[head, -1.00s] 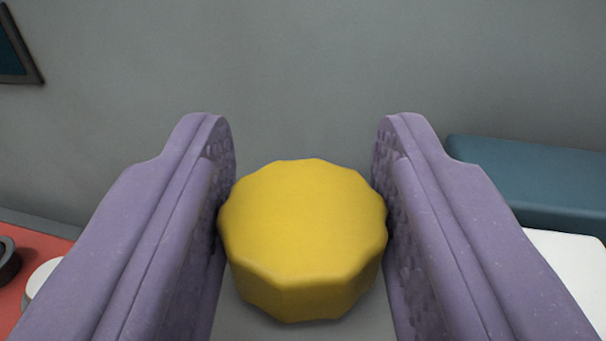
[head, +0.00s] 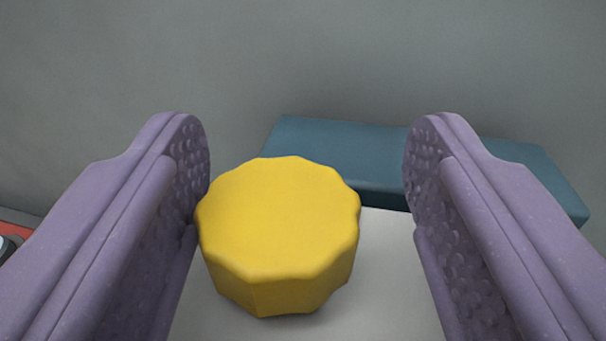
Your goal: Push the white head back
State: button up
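My gripper (head: 307,165) has two purple fingers spread open. A yellow scalloped knob (head: 280,225) lies between them, close to the left finger and with a clear gap to the right finger. It looks ungripped. A pale white surface (head: 392,275), possibly the white head, shows below and to the right of the knob, with its sides hidden by my fingers. I cannot tell whether the knob touches it.
A long teal block (head: 335,150) lies behind the pale surface, partly behind the right finger. A plain grey wall (head: 300,60) fills the background.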

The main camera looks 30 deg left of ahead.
jog(key=p+v, duration=0.2)
jog(key=v, duration=0.6)
jog(key=shift+w, duration=0.1)
jog(key=w+d+r+m+t+h, duration=0.1)
jog(key=d+r+h, duration=0.2)
jog(key=r, duration=0.8)
jog(key=d+r+m+t+h, duration=0.1)
jog(key=d+r+m+h, duration=0.2)
jog(key=r, duration=0.9)
jog(key=s+d+r+m+g+h, duration=0.1)
jog(key=s+r+g+h, duration=0.1)
jog(key=s+r, duration=2)
jog(key=shift+d+r+g, duration=0.3)
jog(key=shift+d+r, duration=0.05)
jog(key=shift+r, duration=0.15)
jog(key=shift+w, duration=0.1)
